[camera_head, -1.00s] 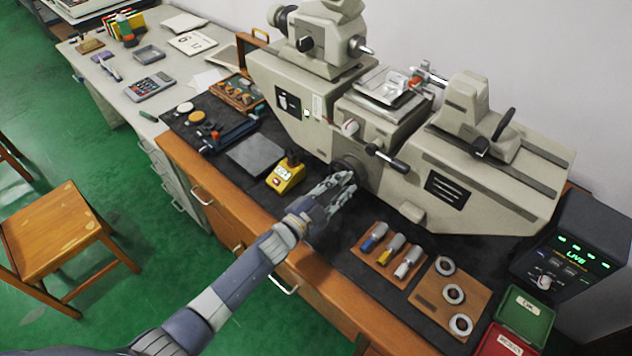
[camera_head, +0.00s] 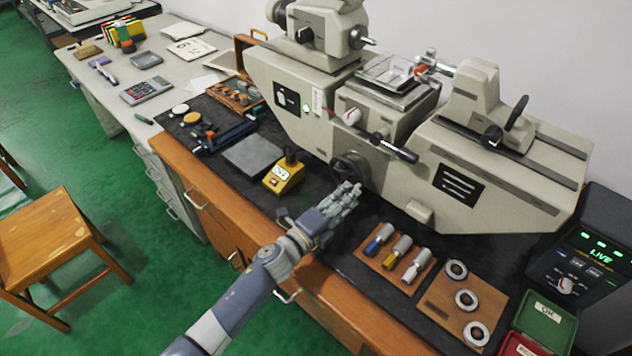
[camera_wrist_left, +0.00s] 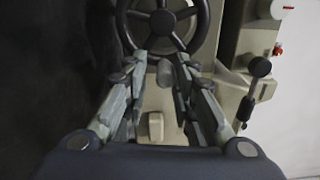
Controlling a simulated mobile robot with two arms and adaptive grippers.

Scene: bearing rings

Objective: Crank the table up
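The measuring machine (camera_head: 290,120) stands on a black mat with its small table (camera_head: 393,92) on top. A dark spoked handwheel (camera_head: 345,166) is on its front, below the table. It also shows at the top of the left wrist view (camera_wrist_left: 163,21), with a stubby crank handle (camera_wrist_left: 165,73) at its near rim. My left gripper (camera_head: 353,189) is just in front of and below the wheel. In the left wrist view its fingers (camera_wrist_left: 160,75) are apart, one on each side of the handle, with gaps visible. My right gripper is not in view.
A yellow control box (camera_head: 284,177) stands left of the gripper. A wooden tray of plugs (camera_head: 372,262) and a board with rings (camera_head: 440,300) lie to the right. A black lever (camera_head: 400,150) sticks out right of the wheel.

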